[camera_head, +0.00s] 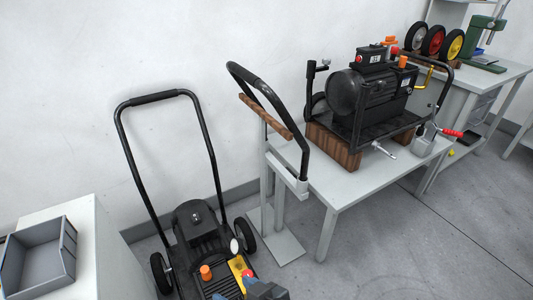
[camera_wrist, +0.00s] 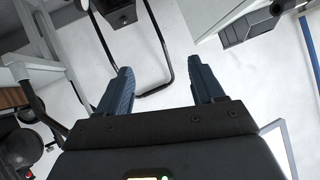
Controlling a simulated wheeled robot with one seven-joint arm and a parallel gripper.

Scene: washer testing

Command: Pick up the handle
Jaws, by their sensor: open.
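A loose-looking black U-shaped handle (camera_head: 250,78) rests on a pale grey stand (camera_head: 284,178) in the head view, with a wooden bar (camera_head: 265,116) across it. A similar black tube handle (camera_head: 153,98) rises from a wheeled machine (camera_head: 200,237) on the floor. My gripper (camera_wrist: 161,86) is open and empty in the wrist view, its two blue fingers wide apart. A black tube loop (camera_wrist: 163,45) shows beyond the fingers, apart from them as far as I can tell. In the head view only blue parts of my arm show at the bottom edge.
A grey table (camera_head: 345,186) right of the stand carries a black motor unit (camera_head: 372,95) on wooden blocks. A grey bin (camera_head: 42,258) sits on a white cabinet at lower left. Wheels and a green press (camera_head: 484,45) stand at far right. Floor at lower right is clear.

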